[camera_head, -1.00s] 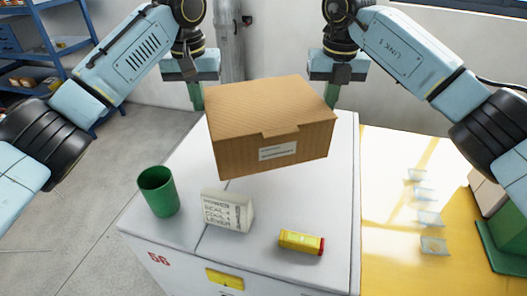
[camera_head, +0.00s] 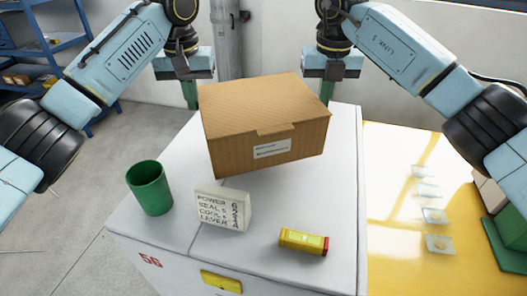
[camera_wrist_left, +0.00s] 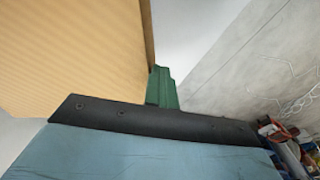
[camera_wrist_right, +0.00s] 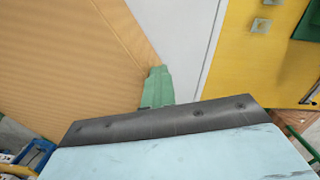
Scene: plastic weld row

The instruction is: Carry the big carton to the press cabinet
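The big brown carton (camera_head: 262,112) is closed, with a white label on its front. It is between my two grippers, over the back part of a white cabinet top (camera_head: 300,190). I cannot tell whether its underside touches the top. My left gripper (camera_head: 190,94) is against its left side and my right gripper (camera_head: 326,92) against its right side. Both grippers' green fingers look shut together, with nothing between them. In the left wrist view the carton (camera_wrist_left: 70,50) fills the left part beside the fingers (camera_wrist_left: 161,88). In the right wrist view the carton (camera_wrist_right: 75,60) lies left of the fingers (camera_wrist_right: 156,88).
A yellow surface (camera_head: 390,210) with small clear pieces (camera_head: 435,216) lies to the right. Blue shelves (camera_head: 55,50) stand back left; grey floor is open at left.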

